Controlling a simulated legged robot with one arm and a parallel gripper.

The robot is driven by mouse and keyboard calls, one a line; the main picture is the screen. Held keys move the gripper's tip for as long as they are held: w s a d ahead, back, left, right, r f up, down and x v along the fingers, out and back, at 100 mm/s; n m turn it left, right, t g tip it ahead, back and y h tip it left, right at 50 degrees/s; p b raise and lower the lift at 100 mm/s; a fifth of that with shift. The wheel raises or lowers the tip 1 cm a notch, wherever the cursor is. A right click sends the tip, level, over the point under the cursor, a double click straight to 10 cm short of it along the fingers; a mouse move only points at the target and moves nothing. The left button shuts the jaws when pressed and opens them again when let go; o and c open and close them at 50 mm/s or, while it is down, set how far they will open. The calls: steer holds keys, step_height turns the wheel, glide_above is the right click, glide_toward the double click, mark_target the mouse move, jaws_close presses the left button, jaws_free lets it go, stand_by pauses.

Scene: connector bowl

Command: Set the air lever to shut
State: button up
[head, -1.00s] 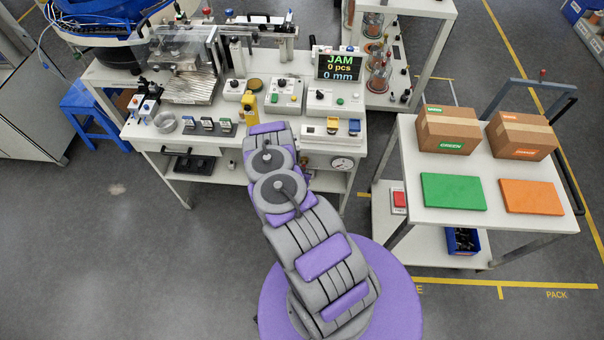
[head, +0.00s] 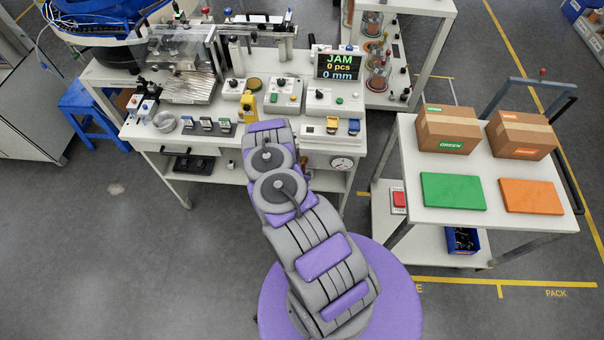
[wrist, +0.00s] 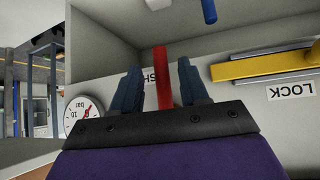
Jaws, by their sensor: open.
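In the wrist view a red lever (wrist: 161,78) stands upright in the picture, between the two fingers of my gripper (wrist: 159,90). The gripper is open, with one finger on each side of the lever; I cannot tell whether either touches it. A label behind the lever is mostly hidden, with only a letter or two showing. In the head view my arm covers the lever and the gripper. The round pressure gauge (wrist: 83,118) is left of the gripper in the wrist view and on the bench front in the head view (head: 341,163).
A yellow handle (wrist: 265,67) beside a LOCK label is close on the right in the wrist view. A blue rod end (wrist: 209,10) is at the top. A cart (head: 430,205) stands to the right.

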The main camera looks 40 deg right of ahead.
steer(key=p+v, duration=0.1)
steer(key=v, duration=1.5)
